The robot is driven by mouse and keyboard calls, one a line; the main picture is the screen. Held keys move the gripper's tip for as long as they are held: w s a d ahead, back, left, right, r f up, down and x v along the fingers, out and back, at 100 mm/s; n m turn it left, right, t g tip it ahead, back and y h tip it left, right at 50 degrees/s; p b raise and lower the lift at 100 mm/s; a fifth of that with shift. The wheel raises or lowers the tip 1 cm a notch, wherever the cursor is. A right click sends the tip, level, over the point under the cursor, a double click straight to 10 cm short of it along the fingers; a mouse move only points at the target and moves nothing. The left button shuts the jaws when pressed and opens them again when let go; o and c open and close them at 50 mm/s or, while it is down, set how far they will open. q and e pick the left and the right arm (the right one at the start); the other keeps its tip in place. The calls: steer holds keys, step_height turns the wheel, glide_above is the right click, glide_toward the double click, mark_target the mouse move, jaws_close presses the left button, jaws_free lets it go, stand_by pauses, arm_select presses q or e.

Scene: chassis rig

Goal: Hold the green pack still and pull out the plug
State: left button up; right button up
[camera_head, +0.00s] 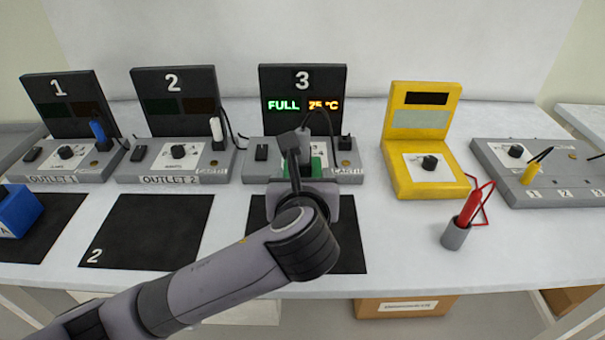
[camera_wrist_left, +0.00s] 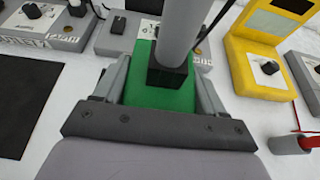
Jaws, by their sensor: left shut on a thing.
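The green pack (camera_head: 318,166) is at station 3, mostly hidden behind my left gripper in the head view. In the left wrist view the green pack (camera_wrist_left: 145,92) lies between the two fingers. My left gripper (camera_wrist_left: 160,85) is shut on it. A grey plug (camera_wrist_left: 182,35) with a black lower end (camera_wrist_left: 168,76) stands upright at the pack's top. In the head view the grey plug (camera_head: 305,147) is partly hidden by my gripper, and a dark cable arcs from it. The station 3 display (camera_head: 303,105) reads FULL and 75 °C. My right gripper is not in view.
Outlet 1 (camera_head: 60,178) has a blue plug and Outlet 2 (camera_head: 172,180) a white one. A blue pack (camera_head: 18,212) sits far left. Right are a yellow meter (camera_head: 428,178), a red probe in a grey cup (camera_head: 456,236) and a grey panel (camera_head: 520,192). Mat 2 (camera_head: 145,230) is bare.

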arm_select(q)
steer(key=shift+f+b, duration=1.05)
steer(key=shift+f, duration=2.4)
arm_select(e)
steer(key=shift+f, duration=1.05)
arm_select(q)
steer(key=shift+f, duration=0.15)
steer(key=shift+f, duration=0.1)
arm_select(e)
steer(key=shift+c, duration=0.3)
